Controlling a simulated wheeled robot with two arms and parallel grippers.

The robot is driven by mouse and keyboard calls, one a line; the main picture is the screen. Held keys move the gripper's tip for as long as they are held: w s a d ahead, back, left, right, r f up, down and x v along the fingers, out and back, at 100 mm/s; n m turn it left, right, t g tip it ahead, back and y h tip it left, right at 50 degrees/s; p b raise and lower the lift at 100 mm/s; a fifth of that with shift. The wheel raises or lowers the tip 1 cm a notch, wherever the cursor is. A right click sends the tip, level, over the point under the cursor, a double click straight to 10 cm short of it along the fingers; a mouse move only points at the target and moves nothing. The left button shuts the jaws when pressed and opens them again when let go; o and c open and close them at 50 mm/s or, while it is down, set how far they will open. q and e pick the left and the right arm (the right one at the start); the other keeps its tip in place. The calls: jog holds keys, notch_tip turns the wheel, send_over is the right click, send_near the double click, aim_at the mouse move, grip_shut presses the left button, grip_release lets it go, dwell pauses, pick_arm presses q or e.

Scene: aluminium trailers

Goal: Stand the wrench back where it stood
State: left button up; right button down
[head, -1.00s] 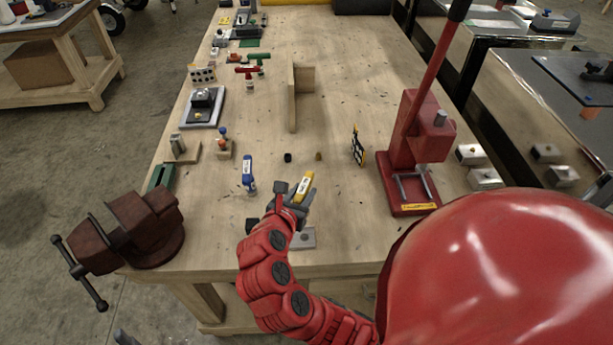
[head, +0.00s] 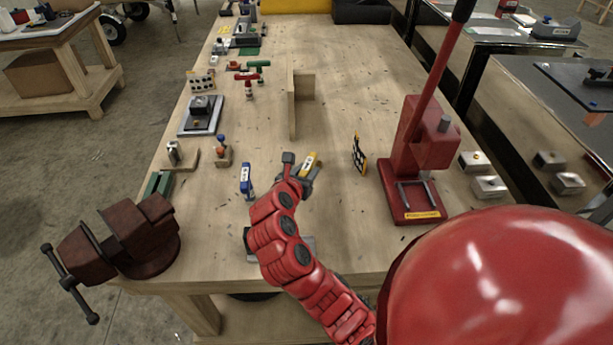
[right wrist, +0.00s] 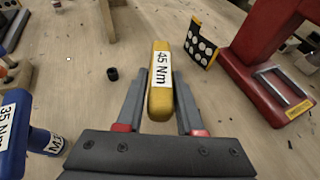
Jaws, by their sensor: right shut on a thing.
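The yellow wrench (head: 312,159), with a white label reading 45 Nm, is in my right gripper (head: 304,174). In the right wrist view the yellow wrench (right wrist: 160,97) stands out between the two grey fingers (right wrist: 159,105), its label facing the camera. Its lower end is hidden, and I cannot tell whether it touches the table. A blue wrench (head: 246,180) stands to the left of the gripper. In the right wrist view the blue wrench (right wrist: 14,130) is at the left edge, marked 35 Nm. My left gripper is not in view.
A small black cylinder (right wrist: 112,74) is on the table left of the yellow wrench. A dotted board (head: 360,154) and a red press (head: 422,150) stand to the right. A wooden upright (head: 292,102) is behind. A brown vise (head: 135,236) is at the front left.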

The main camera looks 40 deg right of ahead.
jog(key=shift+f, duration=1.3)
jog(key=c, duration=0.5)
grip_release()
jog(key=shift+f, duration=0.15)
jog(key=shift+c, duration=0.2)
jog(key=p+v, duration=0.1)
jog(key=v, duration=1.1)
jog(key=shift+p, duration=0.3)
